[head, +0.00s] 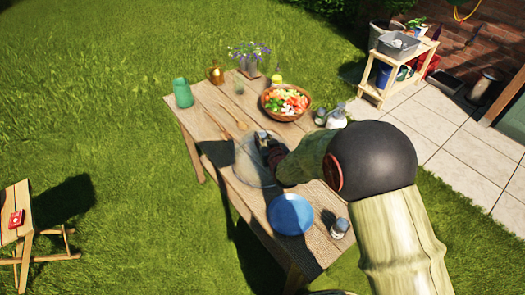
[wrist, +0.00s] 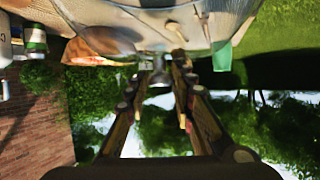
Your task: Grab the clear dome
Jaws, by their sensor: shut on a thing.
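The clear dome (head: 246,165) is over the wooden table, between the wooden utensils and the blue plate. My gripper (head: 264,142) is at its top. In the wrist view the dome (wrist: 118,30) fills the upper middle, and my gripper's two fingers (wrist: 162,68) are closed about its knob. The knob is partly hidden between the fingertips. I cannot tell whether the dome's rim touches the table.
The table (head: 208,98) also holds a blue plate (head: 291,214), a salad bowl (head: 270,110), a green cup (head: 183,93), a gold pot (head: 216,75) and a jar (head: 339,228). Small bottles stand near the right edge. A shelf (head: 398,65) stands on the patio. Grass lies left.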

